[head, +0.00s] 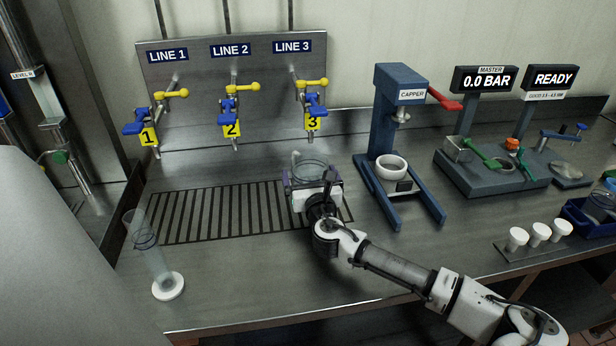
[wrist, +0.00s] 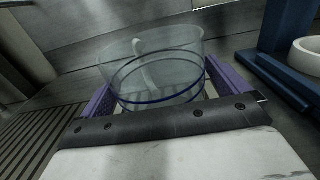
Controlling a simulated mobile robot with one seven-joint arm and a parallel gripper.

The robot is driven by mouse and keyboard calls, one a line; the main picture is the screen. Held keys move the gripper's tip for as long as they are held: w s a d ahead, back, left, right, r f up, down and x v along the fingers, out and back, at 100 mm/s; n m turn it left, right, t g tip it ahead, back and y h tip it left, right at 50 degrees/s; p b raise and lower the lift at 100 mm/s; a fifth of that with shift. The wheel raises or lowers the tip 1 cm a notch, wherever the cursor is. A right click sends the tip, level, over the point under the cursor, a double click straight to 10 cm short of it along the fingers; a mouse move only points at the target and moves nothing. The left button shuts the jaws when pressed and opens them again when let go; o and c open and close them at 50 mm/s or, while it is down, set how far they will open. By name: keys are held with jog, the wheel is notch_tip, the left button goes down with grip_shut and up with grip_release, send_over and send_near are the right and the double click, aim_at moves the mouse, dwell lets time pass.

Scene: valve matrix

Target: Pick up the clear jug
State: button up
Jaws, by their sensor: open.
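The clear jug (head: 312,168) stands upright on the bench below the line 3 tap, at the right end of the drain grate. In the wrist view the jug (wrist: 155,65) is a clear round vessel with dark blue rings. My gripper (head: 313,182) is at the jug, with its purple fingers open on either side of it. In the wrist view my gripper (wrist: 155,95) has one finger left and one right of the jug's lower part. The jug's base is hidden behind the gripper body, and I cannot tell whether the fingers touch it.
A tall clear cylinder (head: 156,255) on a white base stands at the left front. The blue capper (head: 388,130) stands close to the right of the jug. Line 3's yellow and blue valve (head: 312,98) hangs above. The drain grate (head: 215,215) is clear to the left.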

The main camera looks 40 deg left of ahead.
jog(key=shift+w+a, duration=0.25)
jog(key=shift+a, duration=0.05)
jog(key=c, duration=1.2)
jog(key=shift+r, duration=0.1)
